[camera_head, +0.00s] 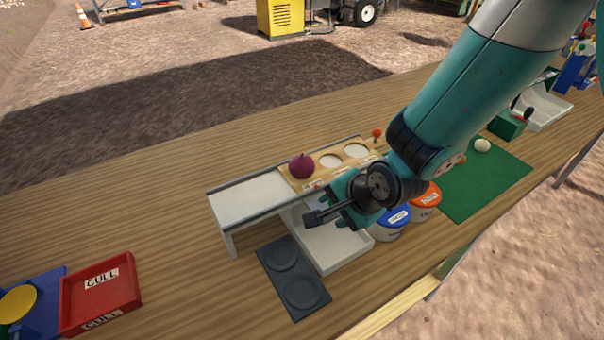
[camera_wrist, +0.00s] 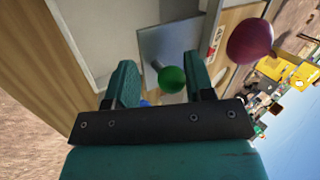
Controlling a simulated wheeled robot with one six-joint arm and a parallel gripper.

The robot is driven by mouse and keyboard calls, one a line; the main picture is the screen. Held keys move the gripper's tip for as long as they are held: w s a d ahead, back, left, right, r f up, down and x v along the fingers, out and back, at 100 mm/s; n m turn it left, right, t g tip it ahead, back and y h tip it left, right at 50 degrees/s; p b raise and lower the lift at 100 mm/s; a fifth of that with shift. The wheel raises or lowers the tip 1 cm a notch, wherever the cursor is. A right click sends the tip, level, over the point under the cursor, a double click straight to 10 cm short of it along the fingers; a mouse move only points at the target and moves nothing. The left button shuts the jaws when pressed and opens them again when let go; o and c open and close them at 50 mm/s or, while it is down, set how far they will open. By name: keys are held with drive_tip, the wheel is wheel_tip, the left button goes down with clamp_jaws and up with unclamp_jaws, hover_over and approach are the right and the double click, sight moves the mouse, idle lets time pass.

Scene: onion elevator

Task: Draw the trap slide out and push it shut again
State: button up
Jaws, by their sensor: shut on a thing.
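The trap slide shows in the wrist view as a grey plate (camera_wrist: 178,44) with a green knob (camera_wrist: 172,79) on a short stem. My gripper (camera_wrist: 165,77) is shut on the green knob, which sits between its two fingers. In the head view my gripper (camera_head: 335,200) is at the near side of the raised rack, and it hides the knob and most of the slide. The rack has a pale ramp (camera_head: 250,197) and a wooden panel (camera_head: 330,162) with round holes. A red onion (camera_head: 302,166) sits on the panel; it also shows in the wrist view (camera_wrist: 250,41).
A white tray (camera_head: 330,249) lies below the rack. A dark plate (camera_head: 290,278) with two round recesses is beside it. Blue-lidded (camera_head: 393,217) and orange-lidded (camera_head: 426,197) tubs stand close right of my gripper. A red CULL tray (camera_head: 100,293) is at left.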

sight(318, 196)
drive_tip(key=shift+w+a, duration=0.6)
drive_tip(key=shift+w, duration=0.35)
drive_tip(key=shift+w+a, duration=0.6)
drive_tip(key=shift+w, duration=0.35)
drive_tip(key=o, duration=1)
drive_tip(key=shift+o, duration=0.2)
drive_tip(key=shift+r, duration=0.15)
drive_tip(key=shift+r+p, duration=2.45)
drive_tip(key=shift+r, duration=0.4)
drive_tip(key=shift+r, duration=0.1)
